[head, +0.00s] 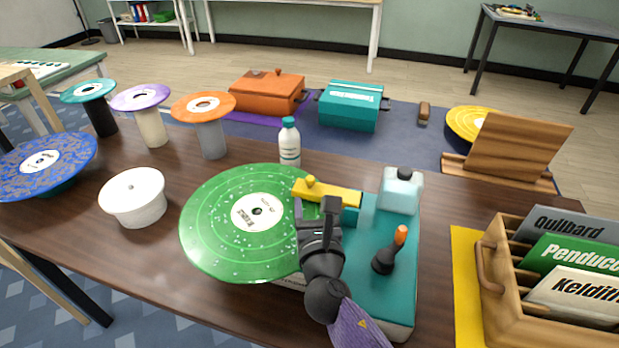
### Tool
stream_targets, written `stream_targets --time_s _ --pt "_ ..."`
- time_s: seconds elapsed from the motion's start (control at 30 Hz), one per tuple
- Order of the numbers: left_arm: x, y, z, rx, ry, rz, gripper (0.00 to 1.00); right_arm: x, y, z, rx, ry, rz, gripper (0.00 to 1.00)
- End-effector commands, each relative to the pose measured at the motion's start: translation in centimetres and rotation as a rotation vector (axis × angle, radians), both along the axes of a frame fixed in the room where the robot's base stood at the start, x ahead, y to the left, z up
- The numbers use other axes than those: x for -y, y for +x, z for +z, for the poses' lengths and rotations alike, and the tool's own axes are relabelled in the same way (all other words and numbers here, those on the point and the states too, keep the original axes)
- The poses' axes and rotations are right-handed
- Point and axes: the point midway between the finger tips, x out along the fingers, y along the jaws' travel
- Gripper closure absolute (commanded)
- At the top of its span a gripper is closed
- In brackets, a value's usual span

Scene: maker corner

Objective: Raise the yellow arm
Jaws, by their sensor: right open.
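The yellow arm (335,193) has a round knob near its left end. It lies roughly level, its left end over the edge of the green speckled record (216,238) and its right end at a teal block on the teal player (390,288). My right gripper (316,208) is open, just in front of the yellow arm's left part and above the record's right edge. Its fingers point away from me, close to the arm; I cannot tell whether they touch it. The gripper hides part of the record and player. My left gripper is not in view.
An orange-tipped lever (393,246) and a pale bottle (401,190) stand on the player. A white bottle (289,143) stands behind the record, a white round tub (136,198) left. A wooden record crate (492,275) stands right, a wooden stand (518,150) behind it.

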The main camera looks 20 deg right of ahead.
Motion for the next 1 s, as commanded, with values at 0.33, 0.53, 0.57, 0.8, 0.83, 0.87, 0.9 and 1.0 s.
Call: stream_targets --time_s 0.33,0.53,0.57,0.8,0.83,0.87,0.9,1.0 --pt "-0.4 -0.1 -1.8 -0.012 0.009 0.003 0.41 1.2 6.0 -0.2 0.0 0.003 -0.001 0.37" --pt "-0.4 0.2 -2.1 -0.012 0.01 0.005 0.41 1.5 7.1 -0.1 0.0 0.003 -0.001 0.37" --pt "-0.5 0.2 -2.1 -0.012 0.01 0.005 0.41 1.5 7.2 0.0 0.0 0.003 -0.001 0.37" --pt "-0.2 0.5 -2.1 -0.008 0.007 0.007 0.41 1.5 7.2 0.0 0.0 0.004 -0.001 0.46" --pt "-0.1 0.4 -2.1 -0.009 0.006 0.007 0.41 1.5 7.2 0.0 0.0 0.004 -0.001 0.52" --pt "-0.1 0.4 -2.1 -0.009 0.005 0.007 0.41 1.5 7.2 0.0 0.0 0.004 -0.001 0.58" --pt "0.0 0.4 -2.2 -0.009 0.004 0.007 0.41 1.5 7.2 0.0 0.0 0.003 -0.001 0.67" --pt "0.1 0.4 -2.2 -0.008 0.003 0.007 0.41 1.5 7.2 0.0 0.0 0.003 -0.001 0.88"
